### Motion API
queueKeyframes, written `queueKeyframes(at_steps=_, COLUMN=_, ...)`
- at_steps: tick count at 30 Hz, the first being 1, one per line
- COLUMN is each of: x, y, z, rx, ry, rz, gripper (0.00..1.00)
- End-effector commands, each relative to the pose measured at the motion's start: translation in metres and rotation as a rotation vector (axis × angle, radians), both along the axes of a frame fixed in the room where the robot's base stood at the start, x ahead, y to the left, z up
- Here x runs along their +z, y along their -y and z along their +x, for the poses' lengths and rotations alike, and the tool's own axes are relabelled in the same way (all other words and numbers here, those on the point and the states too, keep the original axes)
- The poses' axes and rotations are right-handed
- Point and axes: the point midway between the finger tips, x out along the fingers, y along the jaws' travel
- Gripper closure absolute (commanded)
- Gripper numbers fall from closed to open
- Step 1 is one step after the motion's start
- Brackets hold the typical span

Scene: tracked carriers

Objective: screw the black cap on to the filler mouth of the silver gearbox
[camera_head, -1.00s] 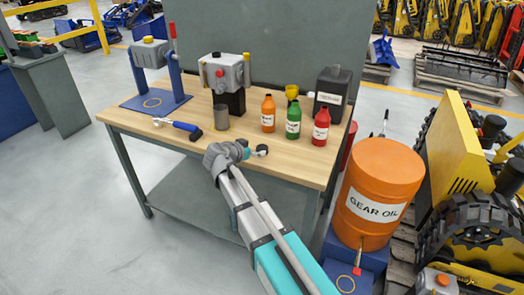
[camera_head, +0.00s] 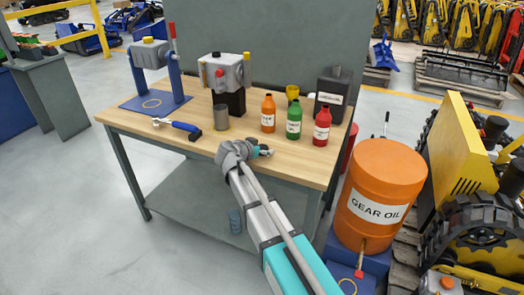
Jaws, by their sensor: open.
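A silver gearbox (camera_head: 228,72) with a red plug on its front stands on a black block at the back of the workbench. Another grey gearbox (camera_head: 150,54) with a yellow cap on top sits on a blue stand at the left. I cannot make out which opening is the filler mouth. My gripper (camera_head: 264,151) is open, low over the bench's front edge, right of the middle. Small dark shapes show at its fingers; I cannot tell a black cap from the finger parts there. My arm's wrist hides part of the bench edge.
On the wooden bench (camera_head: 180,142) are a blue-handled tool (camera_head: 180,126), a grey cup (camera_head: 221,117), orange (camera_head: 268,113), green (camera_head: 293,120) and red (camera_head: 321,125) bottles, and a black canister (camera_head: 332,90). An orange gear oil drum (camera_head: 378,190) stands at the right.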

Motion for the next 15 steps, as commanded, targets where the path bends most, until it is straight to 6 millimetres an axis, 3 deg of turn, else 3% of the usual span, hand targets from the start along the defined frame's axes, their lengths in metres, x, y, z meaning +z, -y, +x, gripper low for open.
queueKeyframes(at_steps=11, x=0.0001, y=0.0001, z=-0.0003, rx=0.0, ry=0.0, rz=0.0, gripper=0.02)
queueKeyframes(at_steps=15, x=0.0001, y=0.0, z=-0.0002, rx=0.0, ry=0.0, rz=0.0, gripper=0.28)
